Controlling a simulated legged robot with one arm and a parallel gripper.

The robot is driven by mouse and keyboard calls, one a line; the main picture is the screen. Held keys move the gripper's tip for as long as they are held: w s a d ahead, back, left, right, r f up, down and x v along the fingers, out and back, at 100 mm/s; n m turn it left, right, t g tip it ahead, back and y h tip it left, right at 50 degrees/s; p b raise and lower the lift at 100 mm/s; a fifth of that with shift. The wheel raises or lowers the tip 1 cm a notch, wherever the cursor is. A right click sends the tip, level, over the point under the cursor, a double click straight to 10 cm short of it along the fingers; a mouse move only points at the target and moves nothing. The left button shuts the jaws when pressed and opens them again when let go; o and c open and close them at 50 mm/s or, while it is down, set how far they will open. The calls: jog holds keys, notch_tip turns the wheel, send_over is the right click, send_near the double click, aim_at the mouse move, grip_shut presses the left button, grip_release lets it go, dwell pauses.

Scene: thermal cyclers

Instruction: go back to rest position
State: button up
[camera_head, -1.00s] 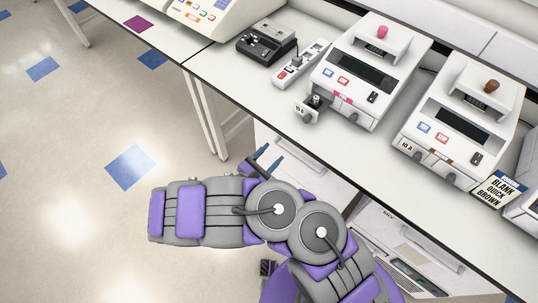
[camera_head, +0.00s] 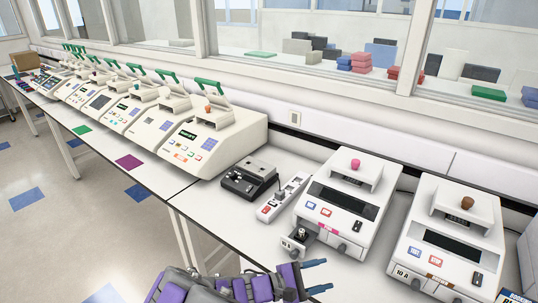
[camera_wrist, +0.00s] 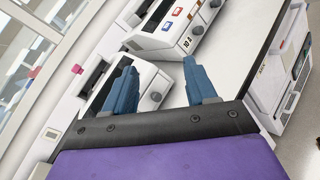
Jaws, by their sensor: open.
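My gripper (camera_head: 318,276) shows at the bottom of the head view, at the end of my purple and grey arm. Its two blue fingers are apart with nothing between them. It is in front of the bench edge, close to the white device with the pink knob (camera_head: 355,163). In the wrist view my gripper (camera_wrist: 160,88) has its fingers spread and empty, pointing toward the white devices. The device with the brown knob (camera_head: 467,203) stands to the right of the pink-knob one. A small black-and-metal part (camera_head: 300,236) sits at the pink-knob device's front left corner.
A row of thermal cyclers with green handles (camera_head: 210,140) runs along the bench to the left. A black device (camera_head: 249,180) and a power strip (camera_head: 283,198) stand between. A purple square (camera_head: 129,162) lies on the bench. Open floor (camera_head: 60,235) lies at left.

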jog(key=s+d+r+m+g+y+b, duration=0.1)
jog(key=s+d+r+m+g+y, duration=0.3)
jog(key=s, duration=0.3)
jog(key=s+d+r+m+g+y, duration=0.2)
jog(key=s+d+m+g, duration=0.3)
jog(key=s+d+m, duration=0.15)
jog(key=s+a+m+t+y+b, duration=0.1)
jog(key=s+a+m+y, duration=0.1)
jog(key=s+a+y, duration=0.2)
jog(key=s+a+r+m+t+y+b, duration=0.1)
jog(key=s+a+y, duration=0.4)
jog(key=s, duration=0.5)
jog(key=shift+s+a+m+y, duration=0.2)
jog(key=shift+s+m+y, duration=0.25)
jog(key=shift+y, duration=0.25)
